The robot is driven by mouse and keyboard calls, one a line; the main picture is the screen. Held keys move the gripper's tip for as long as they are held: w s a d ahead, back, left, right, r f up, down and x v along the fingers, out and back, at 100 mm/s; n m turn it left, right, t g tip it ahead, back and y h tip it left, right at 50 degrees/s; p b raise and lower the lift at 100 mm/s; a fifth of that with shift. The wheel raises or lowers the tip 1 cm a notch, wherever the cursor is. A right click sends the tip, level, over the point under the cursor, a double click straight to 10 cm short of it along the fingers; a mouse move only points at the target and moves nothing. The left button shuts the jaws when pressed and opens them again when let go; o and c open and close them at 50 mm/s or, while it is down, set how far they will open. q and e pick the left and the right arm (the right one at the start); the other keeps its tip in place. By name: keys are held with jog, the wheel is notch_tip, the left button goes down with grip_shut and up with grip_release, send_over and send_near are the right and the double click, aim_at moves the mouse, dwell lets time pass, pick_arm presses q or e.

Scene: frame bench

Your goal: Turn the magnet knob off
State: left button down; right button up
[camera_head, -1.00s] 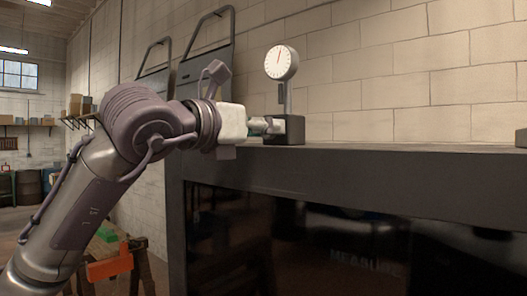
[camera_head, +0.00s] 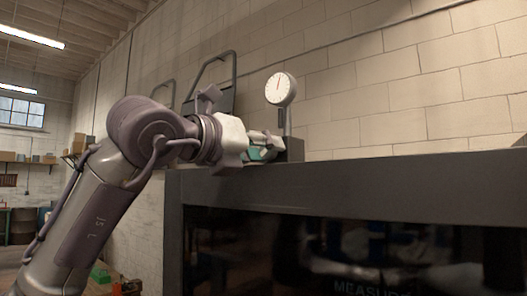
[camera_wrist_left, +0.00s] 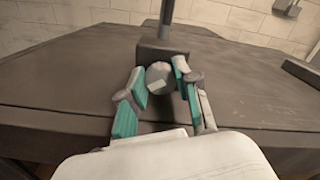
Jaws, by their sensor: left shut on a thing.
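The magnet knob (camera_wrist_left: 159,76) is a round grey knob on the front of a dark magnetic base block (camera_wrist_left: 150,48); it shows in the left wrist view. My left gripper (camera_wrist_left: 161,84) has its teal-padded fingers on both sides of the knob and is shut on it. In the head view the gripper (camera_head: 266,148) is at the front of the base block (camera_head: 294,148), and the knob is hidden by the fingers. A post rises from the base and carries a white round dial gauge (camera_head: 280,89). My right gripper is not in view.
The base stands on a dark bench top (camera_wrist_left: 70,75) with a dark glossy front panel (camera_head: 330,250) below. A brick wall (camera_head: 400,80) is close behind. Another dark block (camera_wrist_left: 302,72) lies at the right. Bench top around the base is mostly clear.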

pick_arm(q)
jog(key=shift+r, duration=0.1)
jog(key=c, duration=0.8)
grip_release()
jog(key=v, duration=1.2)
